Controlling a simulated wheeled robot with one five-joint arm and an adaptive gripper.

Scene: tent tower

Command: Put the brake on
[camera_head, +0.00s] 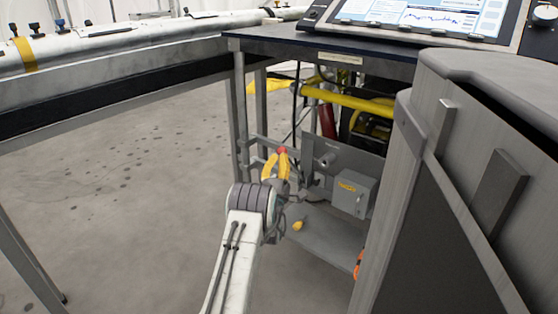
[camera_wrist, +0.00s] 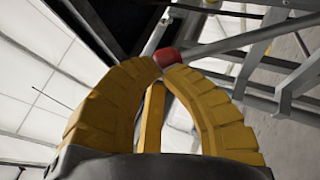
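A small red knob (camera_head: 282,150) sits at the end of a metal bar on the grey frame under the desk. It also shows in the wrist view (camera_wrist: 167,57), just past my fingertips and partly hidden by them. My gripper (camera_head: 276,160) has yellow ribbed fingers, which also fill the wrist view (camera_wrist: 161,70). The fingers curve inward and their tips come together right at the knob. I cannot tell whether they touch or pinch it. A grey box with a yellow label (camera_head: 352,194) is mounted on the panel to the right.
A dark desk top (camera_head: 290,42) with a screen (camera_head: 420,16) is above. A large grey cabinet (camera_head: 470,180) blocks the right side. A yellow pipe (camera_head: 350,97) and a red cylinder (camera_head: 327,120) are behind. The concrete floor (camera_head: 130,190) at left is clear.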

